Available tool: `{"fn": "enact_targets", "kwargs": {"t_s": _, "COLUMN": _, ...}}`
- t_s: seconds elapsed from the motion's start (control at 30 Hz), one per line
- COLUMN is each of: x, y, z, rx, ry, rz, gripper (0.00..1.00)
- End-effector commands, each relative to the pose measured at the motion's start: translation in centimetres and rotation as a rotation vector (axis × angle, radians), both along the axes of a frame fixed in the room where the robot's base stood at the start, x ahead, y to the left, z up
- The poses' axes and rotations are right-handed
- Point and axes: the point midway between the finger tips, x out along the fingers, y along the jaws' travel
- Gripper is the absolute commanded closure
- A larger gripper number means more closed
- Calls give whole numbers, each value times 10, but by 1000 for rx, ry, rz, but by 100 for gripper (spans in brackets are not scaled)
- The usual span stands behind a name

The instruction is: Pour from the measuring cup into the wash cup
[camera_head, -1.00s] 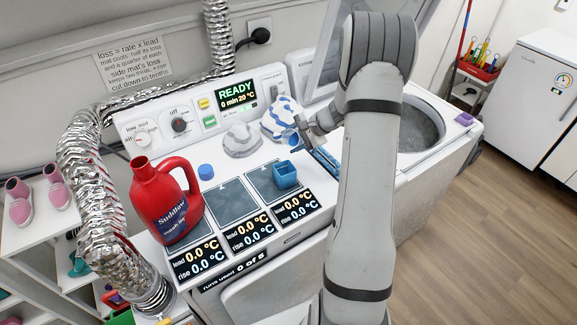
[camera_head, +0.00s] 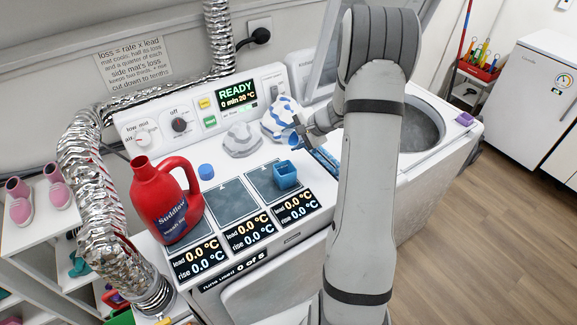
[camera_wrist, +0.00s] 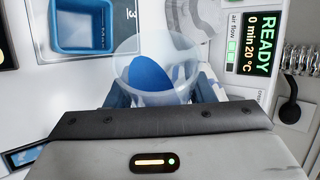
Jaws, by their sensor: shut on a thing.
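The measuring cup (camera_wrist: 128,52) is a clear, rounded cup with blue liquid (camera_wrist: 151,74) inside, seen in the wrist view. My gripper (camera_wrist: 155,98) is shut on it; its blue fingers show on either side of the cup. In the head view my gripper (camera_head: 299,141) is above the machine top, behind and slightly right of the wash cup. The wash cup (camera_head: 286,175) is a small blue square cup standing on the right dark mat. It also shows at the upper left of the wrist view (camera_wrist: 92,49), open side up, apart from the held cup. The held cup's tilt is hard to tell.
A red Suddley bottle (camera_head: 160,205), uncapped, stands on the left mat. A blue cap (camera_head: 206,171) lies behind the mats. The middle mat (camera_head: 231,201) is bare. The control panel (camera_head: 190,112) reads READY. An open tub (camera_head: 420,125) is at right.

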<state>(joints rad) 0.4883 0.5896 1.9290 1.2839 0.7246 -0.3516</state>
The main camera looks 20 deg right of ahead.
Motion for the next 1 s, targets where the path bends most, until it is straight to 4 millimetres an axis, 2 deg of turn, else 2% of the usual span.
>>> {"fn": "enact_targets", "kwargs": {"t_s": 1.0, "x": 0, "y": 1, "z": -35, "rx": -101, "ry": -89, "rz": -1, "gripper": 74}}
